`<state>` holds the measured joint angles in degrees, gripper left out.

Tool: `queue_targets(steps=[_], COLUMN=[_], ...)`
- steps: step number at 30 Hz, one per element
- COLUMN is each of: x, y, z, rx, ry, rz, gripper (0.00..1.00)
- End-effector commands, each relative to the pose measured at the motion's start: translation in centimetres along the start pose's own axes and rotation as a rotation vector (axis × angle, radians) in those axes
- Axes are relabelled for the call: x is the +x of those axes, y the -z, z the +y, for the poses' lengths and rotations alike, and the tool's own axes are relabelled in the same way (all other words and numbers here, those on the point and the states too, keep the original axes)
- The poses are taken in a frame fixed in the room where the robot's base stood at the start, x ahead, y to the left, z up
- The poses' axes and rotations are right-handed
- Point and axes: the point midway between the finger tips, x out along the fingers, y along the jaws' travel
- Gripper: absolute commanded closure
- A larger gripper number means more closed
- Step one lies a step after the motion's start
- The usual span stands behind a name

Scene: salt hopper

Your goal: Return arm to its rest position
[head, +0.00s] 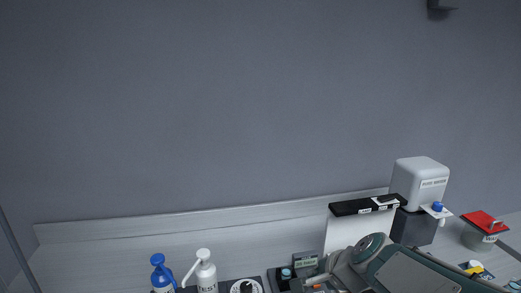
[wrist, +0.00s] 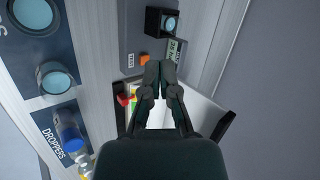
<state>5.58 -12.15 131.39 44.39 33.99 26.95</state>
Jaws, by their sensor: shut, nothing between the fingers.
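My gripper (wrist: 160,66) shows in the wrist view with its two dark fingers together at the tips and nothing between them. It is above a bench with a white open-topped box (wrist: 202,108) behind the fingers. In the head view my grey and green arm comes in from the lower right and lies low across the front of the bench. My fingertips cannot be made out in the head view.
The white box with a black top (head: 345,230) stands close behind my arm. A pure water dispenser (head: 420,182) and a red-lidded pot (head: 481,231) are to its right. Blue (head: 161,273) and white (head: 206,272) bottles stand at left.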

Motion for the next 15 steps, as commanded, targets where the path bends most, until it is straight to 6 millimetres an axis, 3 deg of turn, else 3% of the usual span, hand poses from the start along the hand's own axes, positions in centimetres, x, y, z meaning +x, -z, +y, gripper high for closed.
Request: queue_targets(steps=[1, 6, 15], x=[-1.5, -5.6, -11.3], y=[-1.2, -3.7, -4.8], z=[0.7, 4.1, 10.3], rx=[-0.125, -0.539, -1.106], ry=[-0.017, -0.119, -0.338], rz=[0.001, 0.015, 0.071], gripper=[1.0, 1.0, 1.0])
